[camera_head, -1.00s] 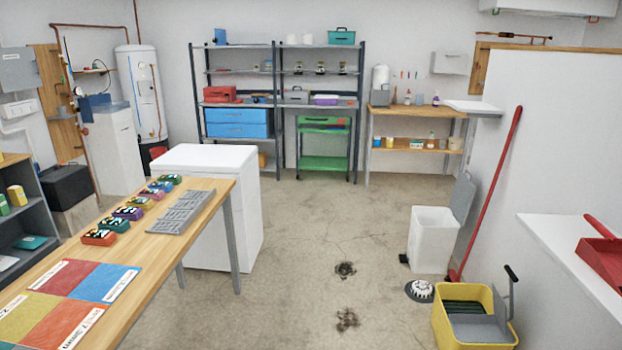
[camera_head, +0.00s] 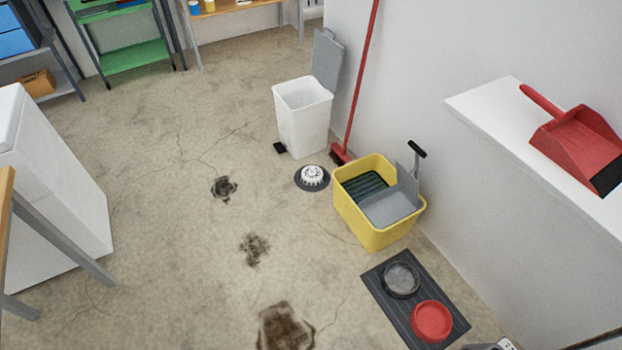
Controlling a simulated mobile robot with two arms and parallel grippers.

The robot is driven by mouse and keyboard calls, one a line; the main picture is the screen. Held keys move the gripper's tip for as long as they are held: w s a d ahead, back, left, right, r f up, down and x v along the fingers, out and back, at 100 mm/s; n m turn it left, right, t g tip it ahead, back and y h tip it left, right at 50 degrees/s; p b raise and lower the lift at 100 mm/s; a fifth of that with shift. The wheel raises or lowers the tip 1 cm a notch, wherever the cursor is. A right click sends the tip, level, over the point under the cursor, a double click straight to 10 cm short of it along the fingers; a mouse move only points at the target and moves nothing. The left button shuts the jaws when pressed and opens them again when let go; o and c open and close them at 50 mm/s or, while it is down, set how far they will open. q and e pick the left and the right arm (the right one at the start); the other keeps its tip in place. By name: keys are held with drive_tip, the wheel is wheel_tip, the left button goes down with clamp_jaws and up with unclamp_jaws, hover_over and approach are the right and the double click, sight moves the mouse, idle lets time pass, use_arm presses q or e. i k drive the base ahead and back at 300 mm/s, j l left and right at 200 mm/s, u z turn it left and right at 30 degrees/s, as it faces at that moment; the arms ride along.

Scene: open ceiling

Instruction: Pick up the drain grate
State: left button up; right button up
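A white, slotted round piece (camera_head: 313,175), which looks like the drain grate, sits on a dark round base (camera_head: 300,184) on the concrete floor. It lies in front of the white pedal bin and left of the yellow mop bucket. Nothing covers it from above.
The white bin (camera_head: 304,125) has its lid raised. A red broom (camera_head: 357,95) leans on the wall beside the yellow bucket (camera_head: 372,236). A dark mat (camera_head: 388,313) holds two bowls. A red dustpan (camera_head: 577,145) lies on a white ledge (camera_head: 480,105). Stained floor at centre is clear.

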sight(311, 176)
drive_tip(key=i+j+z, duration=0.25)
drive_tip(key=i+j, duration=0.3)
drive_tip(key=i, duration=0.25)
drive_tip(key=i+j+z, duration=0.2)
drive_tip(key=i+j, duration=0.45)
drive_tip(key=i, duration=0.05)
